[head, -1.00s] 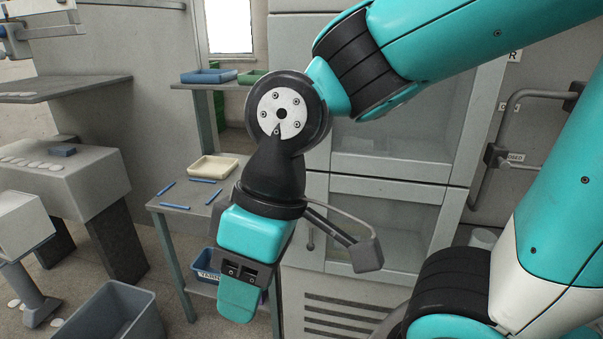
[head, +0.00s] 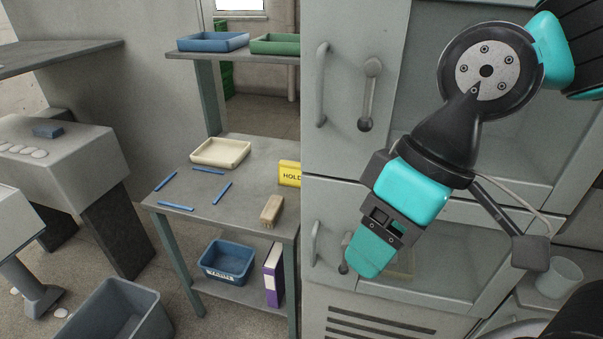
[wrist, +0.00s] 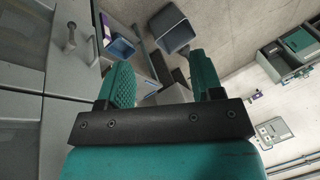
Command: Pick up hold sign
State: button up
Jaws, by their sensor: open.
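The yellow hold sign (head: 289,173) stands at the right back edge of the grey table. Its word "HOLD" shows, and its right side is cut off by the grey cabinet edge in the head view. My gripper (head: 362,262) hangs to the right of the table, in front of the cabinet and apart from the sign. In the wrist view my gripper (wrist: 160,85) is open, with its two teal fingers apart and nothing between them. I cannot make out the sign in the wrist view.
The table (head: 240,180) also holds a cream tray (head: 220,153), several blue sticks and a wooden-backed brush (head: 271,209). A blue bin (head: 227,262) and a purple binder (head: 273,272) sit on its lower shelf. The cabinet (head: 400,150) with handles stands at the right.

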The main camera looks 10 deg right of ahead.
aim_at(289, 172)
jog(key=z, duration=0.2)
jog(key=k, duration=0.3)
jog(key=u, duration=1.15)
jog(key=i, duration=1.55)
jog(key=z, duration=0.25)
